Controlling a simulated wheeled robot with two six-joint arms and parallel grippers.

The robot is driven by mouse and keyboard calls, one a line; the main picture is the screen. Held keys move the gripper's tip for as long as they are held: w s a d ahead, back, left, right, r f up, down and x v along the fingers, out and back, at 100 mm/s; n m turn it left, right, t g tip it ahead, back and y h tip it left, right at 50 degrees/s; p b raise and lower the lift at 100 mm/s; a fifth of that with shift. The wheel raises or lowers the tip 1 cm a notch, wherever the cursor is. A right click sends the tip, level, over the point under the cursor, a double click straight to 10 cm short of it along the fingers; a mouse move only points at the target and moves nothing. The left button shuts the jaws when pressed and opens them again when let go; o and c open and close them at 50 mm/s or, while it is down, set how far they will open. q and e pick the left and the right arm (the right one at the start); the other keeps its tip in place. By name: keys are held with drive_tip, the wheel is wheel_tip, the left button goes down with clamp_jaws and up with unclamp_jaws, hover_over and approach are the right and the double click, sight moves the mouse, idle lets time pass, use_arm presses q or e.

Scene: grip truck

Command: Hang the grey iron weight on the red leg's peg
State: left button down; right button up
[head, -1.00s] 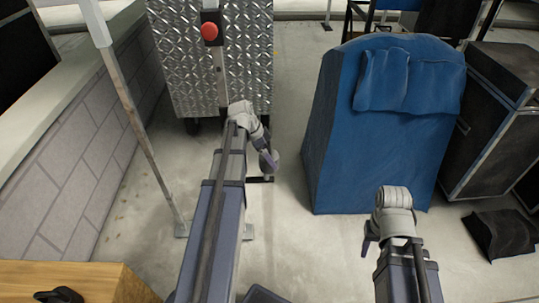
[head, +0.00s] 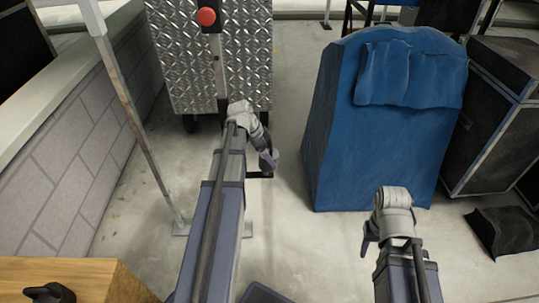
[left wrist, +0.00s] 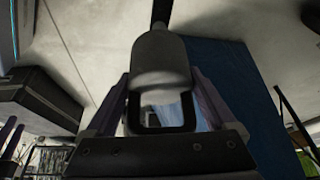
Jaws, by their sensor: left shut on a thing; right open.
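My left gripper (head: 268,160) reaches forward beside the red leg. In the left wrist view its purple fingers are shut on the grey iron weight (left wrist: 160,62), a rounded grey body with a dark square loop below it; in the head view the weight is barely seen. The red leg (head: 218,62) is a pole with a red knob on top, partly behind my left arm. A short black peg (head: 259,175) sticks out right from it, just below my left gripper; I cannot tell whether the weight touches it. My right gripper (head: 368,243) is open and empty.
A pale pole (head: 135,120) stands left. A dark weight with a handle (head: 50,293) sits on a wooden box (head: 105,280) at lower left. A diamond-plate cabinet (head: 180,65) is behind, a blue-covered case (head: 365,155) and black cases (head: 490,120) right. Floor between is clear.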

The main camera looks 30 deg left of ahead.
sight(266, 163)
use_arm(q)
drive_tip(key=shift+a+f+b, duration=0.2)
drive_tip(key=shift+a+f, duration=0.1)
drive_tip(key=shift+f, duration=0.2)
drive_tip(key=shift+a+f+b, duration=0.15)
drive_tip(key=shift+a+f, duration=0.1)
drive_tip(key=shift+f, duration=0.2)
drive_tip(key=shift+s+d+f+b, duration=0.1)
drive_tip(key=shift+s+f+b, duration=0.1)
drive_tip(key=shift+f+b, duration=0.3)
use_arm(e)
drive_tip(key=shift+w+f, duration=0.1)
drive_tip(key=shift+f, duration=1.3)
use_arm(q)
drive_tip(key=shift+s+f+b, duration=0.15)
drive_tip(key=shift+f+b, duration=0.2)
use_arm(e)
drive_tip(key=shift+f, duration=0.35)
use_arm(q)
drive_tip(key=shift+d, duration=0.1)
